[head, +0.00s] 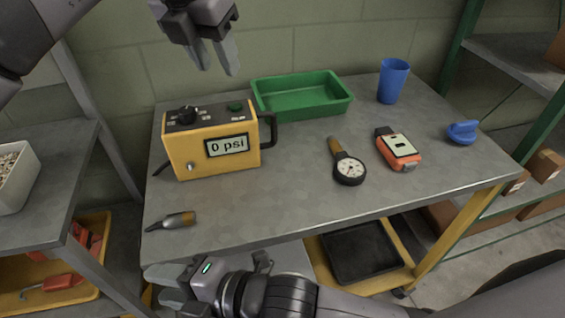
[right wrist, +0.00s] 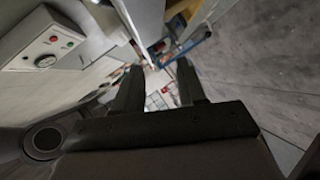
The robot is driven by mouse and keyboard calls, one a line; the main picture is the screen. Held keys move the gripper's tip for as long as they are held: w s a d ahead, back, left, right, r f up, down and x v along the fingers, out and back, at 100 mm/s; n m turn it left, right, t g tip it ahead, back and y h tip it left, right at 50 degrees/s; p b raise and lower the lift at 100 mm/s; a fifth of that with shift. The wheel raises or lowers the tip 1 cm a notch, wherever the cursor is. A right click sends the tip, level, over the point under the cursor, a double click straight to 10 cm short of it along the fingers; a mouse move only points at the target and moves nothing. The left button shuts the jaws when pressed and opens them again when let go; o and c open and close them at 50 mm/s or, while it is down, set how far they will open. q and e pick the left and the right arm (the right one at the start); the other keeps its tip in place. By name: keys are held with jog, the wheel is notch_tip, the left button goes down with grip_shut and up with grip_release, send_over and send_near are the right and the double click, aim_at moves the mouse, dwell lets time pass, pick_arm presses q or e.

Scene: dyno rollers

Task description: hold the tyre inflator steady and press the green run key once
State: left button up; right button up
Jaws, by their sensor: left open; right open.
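The tyre inflator (head: 190,158) is a yellow box standing upright at the left of the grey workbench.
A green tray (head: 300,112) stands behind the inflator to the right. A round gauge (head: 349,168), an orange device (head: 398,150), a blue cup (head: 393,81) and a blue object (head: 463,132) are further right. A small pointed tool (head: 176,220) lies before the inflator. The front middle is clear.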

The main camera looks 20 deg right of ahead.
jog(key=w+d+r+n+t+y, duration=0.1)
jog(key=w+r, duration=0.1)
jog(key=r, duration=0.3)
jog(key=w+d+r+t+y, duration=0.1)
jog(key=w+r+t, duration=0.1)
jog(key=r, duration=0.3)
jog(key=w+d+r+n+t+h, duration=0.1)
jog(key=w+d+r+t+h, duration=0.1)
jog(key=w+d+r+t, duration=0.3)
jog(key=w+d+r+t+h, duration=0.1)
jog(key=d+r+t+h, duration=0.15)
jog(key=d, duration=0.45)
jog(key=w+d+r+n+t+h, duration=0.1)
jog(key=w+d+r+t, duration=0.25)
jog(key=d+r, duration=0.2)
jog(key=d+f+h, duration=0.2)
jog(key=d+h, duration=0.1)
jog(key=n+g+h, duration=0.2)
jog(key=n+h, duration=0.4)
send_near(274, 132)
jog(key=w, duration=0.1)
jog(key=w+r, duration=0.1)
jog(key=w, duration=0.1)
jog(key=shift+w, duration=0.35)
jog(key=shift+f+g, duration=0.2)
jog(key=shift+g, duration=0.1)
jog(key=shift+w+f, duration=0.1)
jog(key=shift+w, duration=3.4)
